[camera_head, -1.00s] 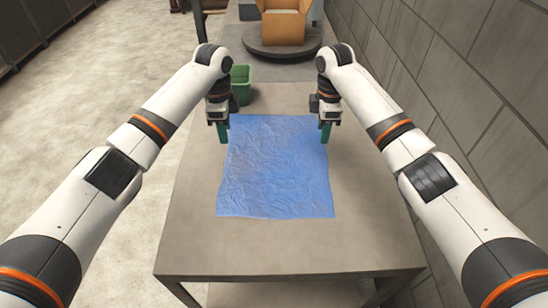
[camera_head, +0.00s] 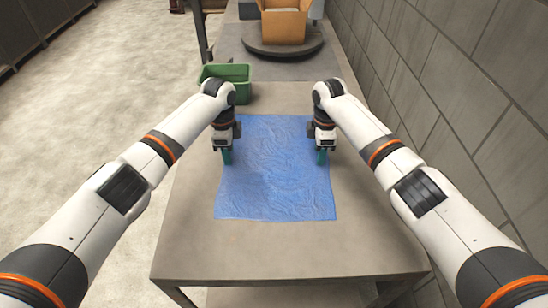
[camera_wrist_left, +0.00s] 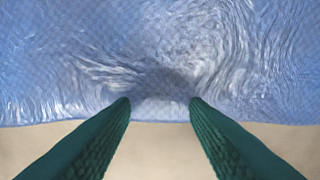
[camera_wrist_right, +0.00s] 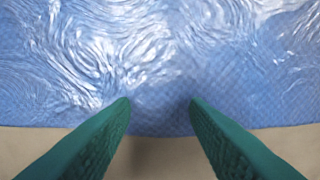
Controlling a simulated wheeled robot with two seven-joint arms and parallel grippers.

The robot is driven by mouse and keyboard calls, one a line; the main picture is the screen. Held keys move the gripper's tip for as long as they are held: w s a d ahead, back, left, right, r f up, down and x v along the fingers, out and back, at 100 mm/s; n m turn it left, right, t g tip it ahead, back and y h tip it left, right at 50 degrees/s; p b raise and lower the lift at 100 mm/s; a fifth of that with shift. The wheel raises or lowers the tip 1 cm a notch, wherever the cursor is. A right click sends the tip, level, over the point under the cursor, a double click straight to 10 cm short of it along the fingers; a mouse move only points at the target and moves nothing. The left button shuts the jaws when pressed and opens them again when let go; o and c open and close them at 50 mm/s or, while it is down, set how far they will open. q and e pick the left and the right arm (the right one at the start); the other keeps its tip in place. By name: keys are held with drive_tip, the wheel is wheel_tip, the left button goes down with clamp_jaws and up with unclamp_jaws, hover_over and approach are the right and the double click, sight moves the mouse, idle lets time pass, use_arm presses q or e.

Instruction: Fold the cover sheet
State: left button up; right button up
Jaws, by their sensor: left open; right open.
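The cover sheet (camera_head: 272,190) is a blue, wrinkled, glossy mesh sheet lying spread out on the table. My left gripper (camera_head: 227,158) is at its left edge and my right gripper (camera_head: 321,158) is at its right edge, both beyond the sheet's middle. Both point down with green fingers apart. In the left wrist view, the open fingers (camera_wrist_left: 160,103) reach over the sheet's edge, with bare table below. The right wrist view shows the same for the right fingers (camera_wrist_right: 160,103). Whether the fingertips touch the sheet cannot be told.
The grey table (camera_head: 280,257) is bare in front of the sheet. A green bin (camera_head: 240,78) stands behind the left gripper. An orange-brown seat-like object (camera_head: 284,25) sits on a round dark base (camera_head: 283,49) farther back. A block wall (camera_head: 440,90) runs along the right.

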use_arm(q)
drive_tip(key=shift+f, duration=0.15)
drive_tip(key=shift+c, duration=0.3)
use_arm(e)
drive_tip(key=shift+f, duration=0.15)
drive_tip(key=shift+c, duration=0.3)
use_arm(q)
clamp_jaws()
use_arm(e)
clamp_jaws()
